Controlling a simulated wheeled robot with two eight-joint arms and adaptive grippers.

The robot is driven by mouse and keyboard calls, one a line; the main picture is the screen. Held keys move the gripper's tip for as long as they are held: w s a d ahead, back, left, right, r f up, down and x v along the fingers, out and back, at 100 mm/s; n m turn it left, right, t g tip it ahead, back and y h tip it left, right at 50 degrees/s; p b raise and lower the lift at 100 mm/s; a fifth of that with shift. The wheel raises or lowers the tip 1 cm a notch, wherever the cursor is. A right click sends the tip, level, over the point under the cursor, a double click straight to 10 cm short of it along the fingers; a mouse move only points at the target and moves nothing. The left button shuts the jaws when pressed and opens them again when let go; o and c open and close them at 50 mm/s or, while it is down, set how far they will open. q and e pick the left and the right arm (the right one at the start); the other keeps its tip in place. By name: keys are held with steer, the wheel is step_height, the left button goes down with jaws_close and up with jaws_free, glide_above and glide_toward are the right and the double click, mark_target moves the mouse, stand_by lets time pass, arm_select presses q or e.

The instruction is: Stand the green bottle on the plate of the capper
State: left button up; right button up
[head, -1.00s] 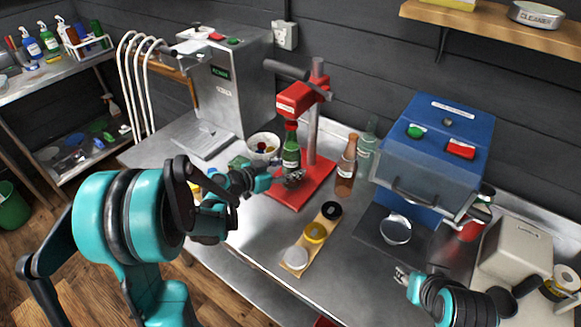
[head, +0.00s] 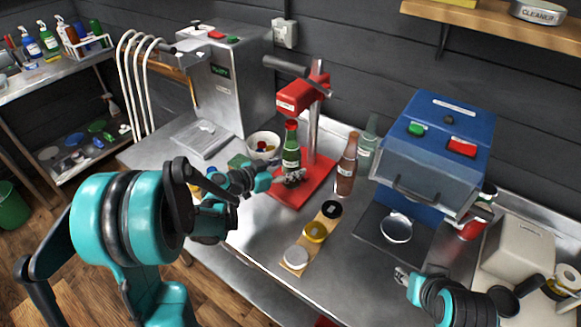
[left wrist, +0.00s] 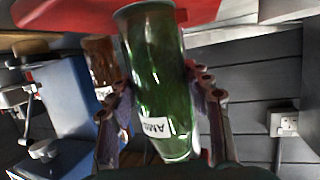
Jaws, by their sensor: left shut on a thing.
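The green bottle (head: 291,152) stands about upright at the red capper, below its head (head: 296,97) and over its red plate (head: 312,183). My left gripper (head: 291,177) is shut on the bottle's lower part. In the left wrist view the green bottle (left wrist: 158,80) sits between the two fingers, its label partly showing, with a red part of the capper (left wrist: 120,14) close behind its wide end. The fingers hide the bottle's foot in the head view, so I cannot tell whether it touches the plate. My right gripper (head: 402,275) is low at the right, away from the capper.
A brown bottle (head: 347,166) and a pale green bottle (head: 368,138) stand just right of the capper. A wooden strip with several round lids (head: 316,232) lies in front. A white bowl (head: 263,144) is at left, a blue machine (head: 437,150) at right.

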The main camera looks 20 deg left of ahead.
arm_select(q)
steer(key=o, duration=1)
steer(key=v, duration=1.2)
steer(key=s+d+f+n+g+y, duration=0.1)
steer(key=s+d, duration=0.1)
steer(key=s+d+n+g+y, duration=0.1)
steer(key=s+d, duration=0.1)
steer(key=s+d+f+n+g, duration=0.1)
steer(key=s+d, duration=0.1)
steer(key=d, duration=0.1)
steer(key=shift+d+f+g+y, duration=0.15)
steer(key=shift+f+g+y, duration=0.15)
steer(key=shift+f+y, duration=0.1)
steer(key=s, duration=0.1)
steer(key=s+n+y, duration=0.1)
steer(key=s, duration=0.1)
steer(key=s+d+f+g+y, duration=0.1)
steer(key=s, duration=0.1)
steer(key=shift+d+n, duration=0.1)
steer(key=shift+n, duration=0.3)
steer(key=s+n+y, duration=0.1)
steer(key=s, duration=0.1)
steer(key=s+a+y, duration=0.1)
steer(key=s+y, duration=0.1)
steer(key=s, duration=0.1)
steer(key=shift+a+n, duration=0.1)
steer(key=shift+n, duration=0.3)
steer(key=shift+s+a+r+n+y, duration=0.1)
steer(key=shift+s+a+n+y, duration=0.2)
steer(key=shift+y, duration=0.1)
